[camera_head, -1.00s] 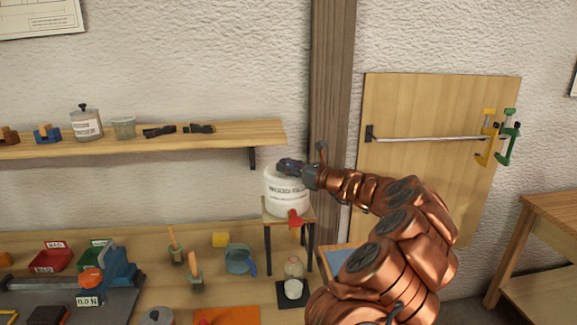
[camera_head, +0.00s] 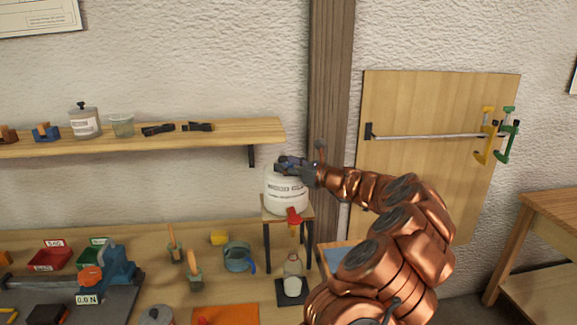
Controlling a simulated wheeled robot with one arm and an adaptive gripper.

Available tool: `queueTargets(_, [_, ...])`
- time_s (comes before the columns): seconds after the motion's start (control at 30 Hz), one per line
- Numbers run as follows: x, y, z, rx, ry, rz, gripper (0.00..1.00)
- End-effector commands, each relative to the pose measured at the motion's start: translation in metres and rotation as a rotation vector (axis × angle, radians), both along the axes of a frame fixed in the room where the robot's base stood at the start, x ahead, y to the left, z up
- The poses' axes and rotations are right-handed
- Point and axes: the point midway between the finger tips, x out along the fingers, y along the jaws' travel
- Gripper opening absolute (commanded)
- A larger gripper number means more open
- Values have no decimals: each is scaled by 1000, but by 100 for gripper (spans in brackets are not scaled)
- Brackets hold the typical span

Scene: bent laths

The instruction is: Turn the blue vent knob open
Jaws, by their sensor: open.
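A white drum of wood glue (camera_head: 287,195) stands on a small wooden stand (camera_head: 270,214) against the wall. A red tap (camera_head: 293,215) is low on its front, with a yellowish part under it. My gripper (camera_head: 284,163) is at the top of the drum, reaching in from the right. It is open, but its dark fingers cover the drum's top. I cannot make out the blue vent knob apart from the bluish-dark fingers there. Below the tap, a small clear bottle with white in it (camera_head: 292,285) stands on a dark plate (camera_head: 288,299).
A wall shelf (camera_head: 220,134) holds jars and dark clamps to the left. A wooden post (camera_head: 331,90) rises behind my arm. The bench carries a jug (camera_head: 238,257), brushes, red and green bins and a blue vise (camera_head: 118,268).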

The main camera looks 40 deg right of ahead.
Motion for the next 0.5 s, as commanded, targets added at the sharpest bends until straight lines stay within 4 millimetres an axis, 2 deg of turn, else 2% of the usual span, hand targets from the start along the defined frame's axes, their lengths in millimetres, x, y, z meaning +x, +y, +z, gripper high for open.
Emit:
queueTargets(0.13, [-5,-1,1,0,-1,-1,63])
queueTargets(0.23, [-16,-3,1,1,-2,-2,63])
queueTargets(0.5, [-67,-11,2,0,-4,-3,63])
